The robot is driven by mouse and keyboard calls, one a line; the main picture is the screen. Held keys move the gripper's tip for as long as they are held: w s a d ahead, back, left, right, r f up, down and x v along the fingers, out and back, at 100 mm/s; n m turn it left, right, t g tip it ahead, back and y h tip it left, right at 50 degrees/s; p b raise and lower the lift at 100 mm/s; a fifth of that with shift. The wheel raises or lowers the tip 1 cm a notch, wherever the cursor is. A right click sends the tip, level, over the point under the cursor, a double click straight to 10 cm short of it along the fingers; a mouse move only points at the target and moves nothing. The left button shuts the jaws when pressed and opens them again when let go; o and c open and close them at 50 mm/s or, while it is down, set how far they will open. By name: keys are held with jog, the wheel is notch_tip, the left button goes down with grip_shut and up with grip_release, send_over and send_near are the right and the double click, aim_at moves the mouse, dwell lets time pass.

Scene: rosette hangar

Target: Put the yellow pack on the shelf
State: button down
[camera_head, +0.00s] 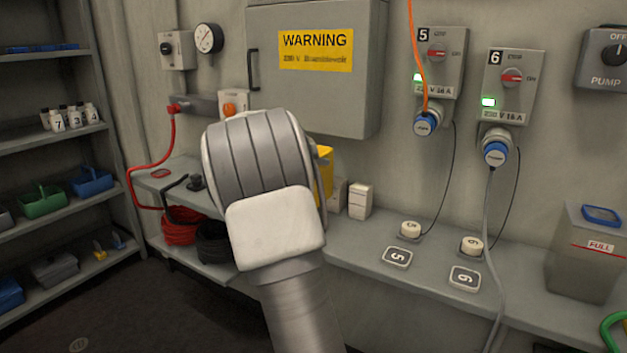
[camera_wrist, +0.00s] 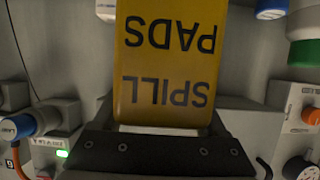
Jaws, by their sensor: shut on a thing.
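The yellow pack (camera_wrist: 168,60) fills the middle of the wrist view, with "SPILL PADS" printed on it upside down in that picture. My gripper (camera_wrist: 160,143) is shut on the pack at its lower end in that view. In the head view only a yellow edge of the pack (camera_head: 325,172) shows, to the right of my wrist. My arm hides the rest of it and the gripper there. A grey shelf rack (camera_head: 45,142) with several levels stands at the left, apart from the pack.
The rack holds numbered white bottles (camera_head: 70,118), a green basket (camera_head: 42,201) and a blue basket (camera_head: 92,181). A grey bench (camera_head: 372,262) runs along the wall, with a red cable coil (camera_head: 181,228) below and a bin (camera_head: 585,255) at right. Cables hang from sockets.

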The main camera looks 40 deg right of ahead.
jog(key=f, duration=0.2)
jog(key=f+b, duration=0.1)
jog(key=f, duration=0.3)
jog(key=shift+w+d+b, duration=0.2)
jog(key=shift+d+b, duration=0.15)
jog(key=shift+d, duration=0.05)
jog(key=shift+w+d+f, duration=0.1)
jog(key=shift+d+f, duration=0.1)
jog(key=shift+f, duration=0.3)
grip_release()
